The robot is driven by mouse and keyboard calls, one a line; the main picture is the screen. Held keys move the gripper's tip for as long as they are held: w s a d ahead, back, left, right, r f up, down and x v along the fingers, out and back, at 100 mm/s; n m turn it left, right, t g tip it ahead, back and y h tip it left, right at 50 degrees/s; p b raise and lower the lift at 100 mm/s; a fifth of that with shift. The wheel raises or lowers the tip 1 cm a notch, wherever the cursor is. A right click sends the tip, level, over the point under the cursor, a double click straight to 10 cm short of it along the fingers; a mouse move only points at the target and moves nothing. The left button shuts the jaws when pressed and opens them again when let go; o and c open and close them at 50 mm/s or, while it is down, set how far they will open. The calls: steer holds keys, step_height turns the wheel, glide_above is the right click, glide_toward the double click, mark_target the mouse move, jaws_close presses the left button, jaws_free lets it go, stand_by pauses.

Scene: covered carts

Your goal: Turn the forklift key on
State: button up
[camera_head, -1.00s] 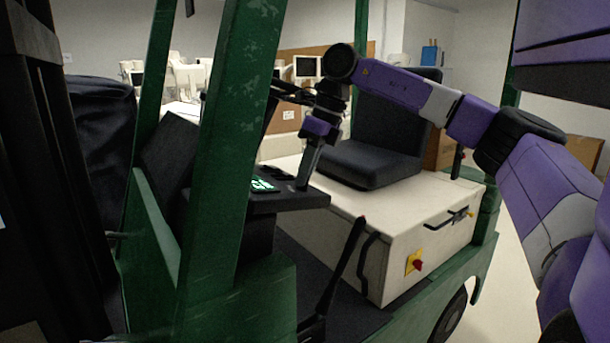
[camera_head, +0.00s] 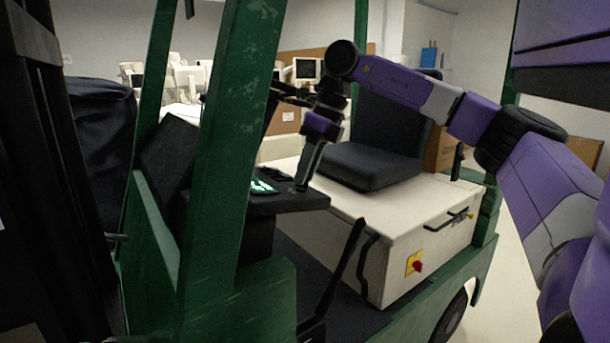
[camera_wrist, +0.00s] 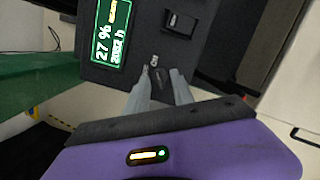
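The forklift's dark dashboard panel (camera_wrist: 128,62) carries a lit green display (camera_wrist: 110,32) reading 27 % and an hour count. A small silver piece (camera_wrist: 154,60), which looks like part of the key switch, shows just beyond my fingertips in the wrist view. My gripper (camera_wrist: 159,72) is right at it, its two grey fingers a little apart with a dark shape between them. I cannot tell whether that shape is the key's head or whether the fingers touch it. In the head view my gripper (camera_head: 302,184) points down at the dashboard, and the key is too small to see.
A black rocker switch (camera_wrist: 180,22) sits beside the silver piece. Green posts (camera_head: 222,150) stand left of the dashboard. The black seat (camera_head: 370,160) is to the right, above a white housing (camera_head: 400,240) with a red knob (camera_head: 417,267). A black lever (camera_head: 340,270) rises in front.

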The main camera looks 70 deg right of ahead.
steer(key=v, duration=0.7)
steer(key=shift+f, duration=0.1)
stand_by(0.4)
